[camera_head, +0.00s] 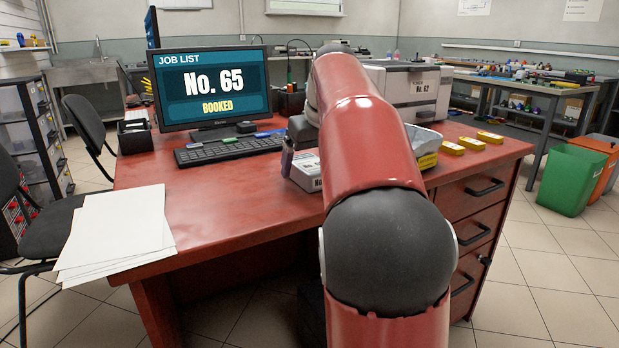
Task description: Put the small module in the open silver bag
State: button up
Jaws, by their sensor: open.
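A pale, silvery open-topped item with a yellow band, which looks like the silver bag (425,138), stands on the red desk, partly hidden by my red arm. I cannot make out the small module for certain. My gripper (292,157) is mostly hidden at the far end of my arm; a dark part of it shows beside the arm, above the back left of a white-and-grey box marked No. 65 (306,178). It is open, and I see nothing held in it.
Small yellow boxes (471,143) lie in a row right of the bag. A monitor (212,86) reads No. 65 BOOKED, with a keyboard (229,149) before it. A machine marked No. 62 (411,84) stands behind. Paper sheets (115,232) lie front left. The desk's front middle is clear.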

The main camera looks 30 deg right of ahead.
jog(key=shift+w+f, duration=0.15)
jog(key=shift+f, duration=0.15)
jog(key=shift+f, duration=0.25)
dwell(0.4)
jog(key=shift+r, duration=0.1)
jog(key=c, duration=1.5)
